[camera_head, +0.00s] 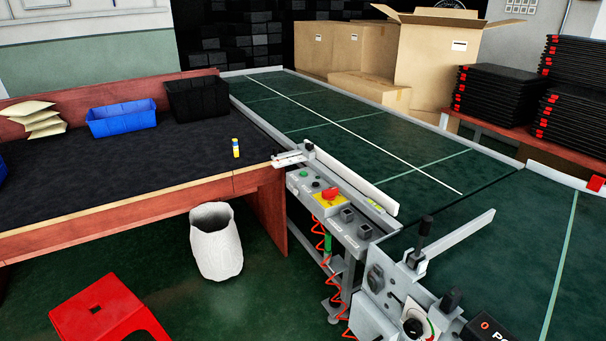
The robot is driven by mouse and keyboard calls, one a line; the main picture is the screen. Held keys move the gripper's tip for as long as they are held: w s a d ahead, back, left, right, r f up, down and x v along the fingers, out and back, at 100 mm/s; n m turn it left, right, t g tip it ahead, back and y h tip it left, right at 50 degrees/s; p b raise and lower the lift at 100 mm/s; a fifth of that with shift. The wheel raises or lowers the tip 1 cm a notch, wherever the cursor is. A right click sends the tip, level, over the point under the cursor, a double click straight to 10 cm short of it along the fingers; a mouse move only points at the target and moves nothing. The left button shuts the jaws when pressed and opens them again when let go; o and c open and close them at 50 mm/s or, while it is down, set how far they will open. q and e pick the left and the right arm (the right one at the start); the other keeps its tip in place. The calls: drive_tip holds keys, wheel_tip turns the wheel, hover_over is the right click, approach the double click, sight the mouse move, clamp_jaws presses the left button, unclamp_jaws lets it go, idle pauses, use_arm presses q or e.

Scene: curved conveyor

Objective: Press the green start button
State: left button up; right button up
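A grey control panel (345,222) runs along the near side of the conveyor, in the middle of the head view. A small green button (303,173) sits near its far left end. Beside it, to the right and nearer, is a red button (329,193) on a yellow plate. Black knobs or switches (347,215) follow further along the panel. Neither of my grippers is in view, and nothing covers the green button.
A white waste bin (216,243) and red stool (108,313) stand on the floor. Conveyor fittings (420,262) project at lower right.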

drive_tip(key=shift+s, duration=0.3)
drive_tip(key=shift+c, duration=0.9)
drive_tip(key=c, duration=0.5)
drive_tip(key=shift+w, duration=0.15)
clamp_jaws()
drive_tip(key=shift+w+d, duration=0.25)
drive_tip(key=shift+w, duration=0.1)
